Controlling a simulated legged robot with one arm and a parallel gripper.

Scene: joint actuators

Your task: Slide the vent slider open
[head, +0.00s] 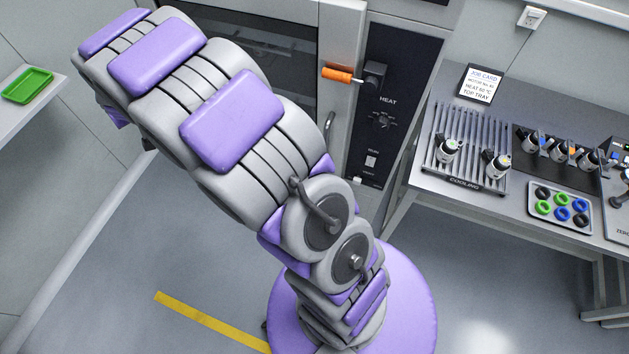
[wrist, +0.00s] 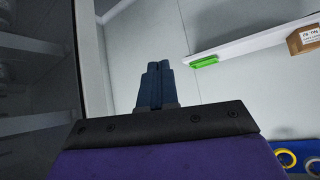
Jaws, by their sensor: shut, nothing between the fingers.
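My gripper (wrist: 155,68) shows in the wrist view with its two dark blue fingers together and nothing between them. It points at a plain pale wall and touches nothing that I can see. In the head view my arm reaches to the upper left and hides the gripper. The oven (head: 341,50) stands behind my arm, with an orange handle (head: 337,75) and a black HEAT panel (head: 388,105). I cannot make out the vent slider for certain in either view. A dark, glassy surface (wrist: 35,75) fills the left of the wrist view, close to the gripper.
A bench (head: 440,199) at right holds a cooling rack (head: 468,165) with motors, a tray of coloured rings and a job card (head: 480,84). A green tray (head: 28,86) lies on a shelf (head: 45,100) at left. A cardboard box (wrist: 303,38) sits on a shelf. Floor at lower left is clear.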

